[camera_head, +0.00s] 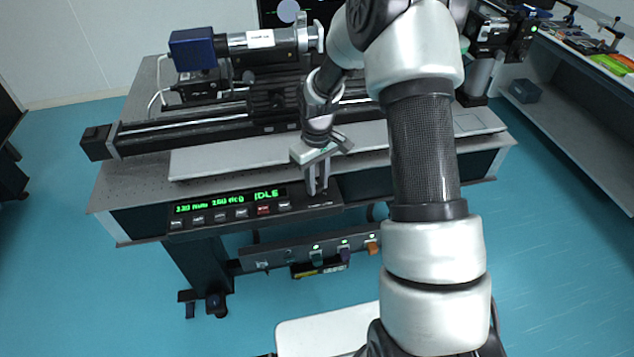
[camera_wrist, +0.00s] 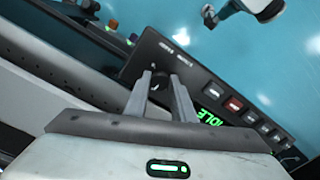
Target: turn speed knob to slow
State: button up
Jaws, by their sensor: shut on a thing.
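The dark control panel (camera_head: 330,205) runs along the front edge of the optical table, with a green display (camera_head: 230,200) reading "IDLE". My gripper (camera_head: 318,190) points down at the panel's right end, right of the display and buttons. In the wrist view, my gripper (camera_wrist: 159,76) has its two grey fingers on either side of a small dark knob (camera_wrist: 158,84) and is shut on it. The fingers hide much of the knob, so its pointer setting cannot be read. In that view the panel (camera_wrist: 185,75) slants across the picture, with small labels too blurred to read.
A motorised rail (camera_head: 190,128) and a blue-ended instrument (camera_head: 192,48) stand on the table behind my gripper. A lower shelf bar (camera_head: 280,257) with lit switches is below the panel. Another bench (camera_head: 590,120) stands at the right.

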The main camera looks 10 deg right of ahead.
aim_at(317, 185)
jog(key=shift+n, duration=0.9)
jog(key=o, duration=1.1)
jog(key=shift+c, duration=0.2)
notch_tip(317, 185, up, 18)
jog(key=shift+f, duration=0.25)
